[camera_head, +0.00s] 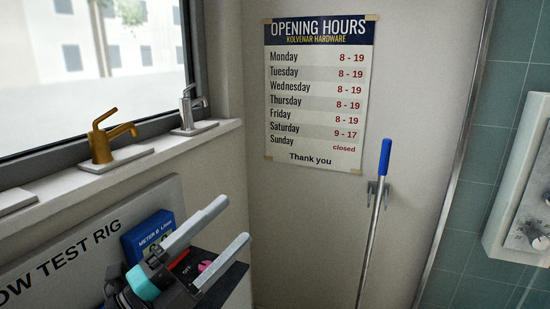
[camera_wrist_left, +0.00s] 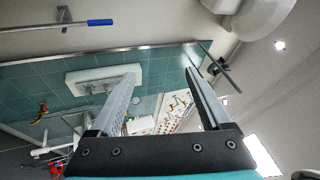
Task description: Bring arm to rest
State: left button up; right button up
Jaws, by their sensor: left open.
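My left gripper (camera_head: 236,218) is at the lower middle of the head view, raised in front of the flow test rig (camera_head: 88,238). Its two pale fingers are apart, with nothing between them. In the left wrist view the fingers (camera_wrist_left: 162,70) also stand apart and empty. The gripper hides part of the rig, including some of a blue meter box (camera_head: 147,236) and a black box with an OFF label. I cannot tell the exact gap between gripper and rig. My right gripper is in neither view.
A window sill (camera_head: 160,142) at left bears a brass tap (camera_head: 105,138) and a chrome tap (camera_head: 189,108). A blue-handled pole (camera_head: 384,160) hangs on the wall below an opening-hours sign (camera_head: 318,90). A white panel (camera_head: 520,190) is mounted on green tiles at right.

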pick_arm(q)
jog(key=w+a+f+n+t+y, duration=0.2)
jog(key=a+n+t+y, duration=0.3)
jog(key=n+y, duration=0.4)
jog(key=s+a+f+n+g+y, duration=0.1)
jog(key=a+f+n+g+y, duration=0.3)
jog(key=f+n, duration=0.3)
jog(key=s+a+f+n+g+y, duration=0.25)
jog(key=a+f+n+y, duration=0.2)
jog(key=f, duration=0.45)
jog(key=s+d+f+n+g+h, duration=0.1)
jog(key=s+d+f+n+g, duration=0.1)
jog(key=s+f+g, duration=0.55)
jog(key=s+d+f+n+g+h, duration=0.1)
jog(key=s+d+f+g+h, duration=0.2)
jog(key=s+f, duration=0.6)
notch_tip(320, 180, down, 24)
jog(key=s+g+y+b, duration=0.2)
jog(key=s+b, duration=0.1)
jog(key=s+a+f+g+b, duration=0.1)
jog(key=s+a+f, duration=0.2)
jog(key=s+f, duration=1.1)
jog(key=shift+s+a+f+b, duration=0.15)
jog(key=shift+s+f+b, duration=0.25)
jog(key=shift+f, duration=0.15)
